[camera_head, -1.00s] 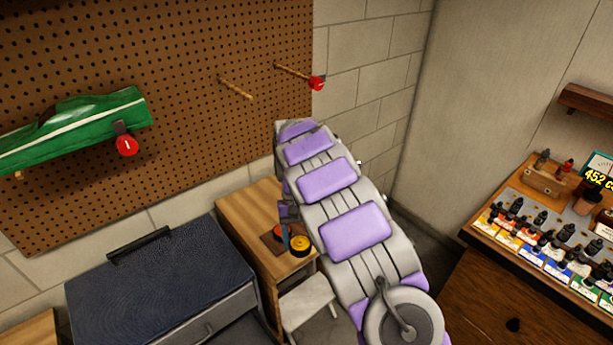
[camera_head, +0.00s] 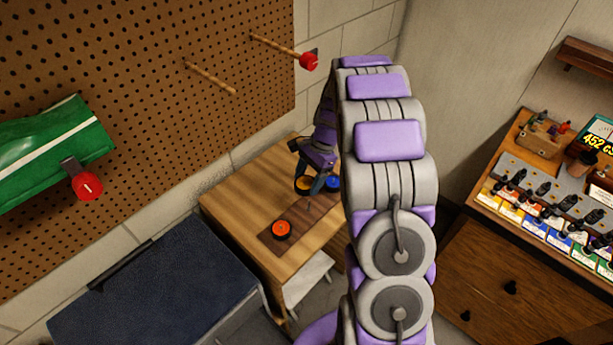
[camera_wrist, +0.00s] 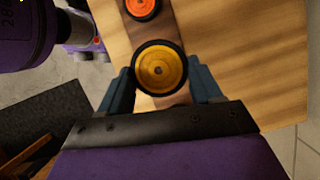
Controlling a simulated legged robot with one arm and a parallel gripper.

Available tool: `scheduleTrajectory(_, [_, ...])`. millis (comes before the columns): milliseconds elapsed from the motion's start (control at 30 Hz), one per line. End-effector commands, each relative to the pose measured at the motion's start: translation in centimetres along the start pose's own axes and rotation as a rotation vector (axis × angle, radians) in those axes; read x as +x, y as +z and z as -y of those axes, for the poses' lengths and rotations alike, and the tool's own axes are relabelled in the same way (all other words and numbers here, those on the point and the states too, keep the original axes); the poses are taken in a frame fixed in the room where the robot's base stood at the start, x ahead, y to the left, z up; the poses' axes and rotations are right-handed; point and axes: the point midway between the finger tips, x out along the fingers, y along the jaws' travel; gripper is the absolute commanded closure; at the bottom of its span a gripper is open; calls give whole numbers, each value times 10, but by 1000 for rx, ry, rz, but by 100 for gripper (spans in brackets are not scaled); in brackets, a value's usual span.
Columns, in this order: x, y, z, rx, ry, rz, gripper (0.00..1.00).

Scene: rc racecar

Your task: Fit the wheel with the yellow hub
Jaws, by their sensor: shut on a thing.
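The wheel with the yellow hub and black tyre (camera_wrist: 159,68) is between the two fingers of my gripper (camera_wrist: 160,80) in the wrist view. In the head view my gripper (camera_head: 314,185) is shut on this wheel (camera_head: 303,184), which appears raised above the dark strip on the wooden table. The green racecar body (camera_head: 50,140) with a white stripe is at the left, in front of the pegboard. A red wheel (camera_head: 87,187) is at its lower right. The car's other wheel places are hidden or out of frame.
An orange-hub wheel (camera_head: 281,230) and a blue-hub wheel (camera_head: 333,183) are by the dark strip (camera_head: 268,239) on the wooden table (camera_head: 236,206). A bare peg (camera_head: 210,78) and a red-tipped peg (camera_head: 283,49) stick out from the pegboard. A dark blue-topped cabinet (camera_head: 160,295) stands left of the table.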

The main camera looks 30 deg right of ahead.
Motion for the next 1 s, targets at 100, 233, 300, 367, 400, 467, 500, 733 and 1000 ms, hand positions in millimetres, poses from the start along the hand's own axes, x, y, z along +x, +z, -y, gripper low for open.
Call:
scheduleTrajectory(100, [-2, -4, -1, 0, -1, 5, 65])
scheduleTrajectory(233, [-2, -2, -1, 0, -1, 5, 65])
scheduleTrajectory(300, [1, -1, 0, 0, 0, 3, 65])
scheduleTrajectory(367, [7, -2, 0, 0, 1, 3, 65])
scheduleTrajectory(400, [10, -1, 0, 0, 2, 2, 65])
scheduleTrajectory(467, [16, -1, 1, -1, 3, 0, 65])
scheduleTrajectory(500, [19, -1, 1, -1, 3, -1, 65])
scheduleTrajectory(733, [36, -14, 1, -1, 0, -1, 65])
scheduleTrajectory(1000, [52, -24, -1, -1, 0, 5, 65])
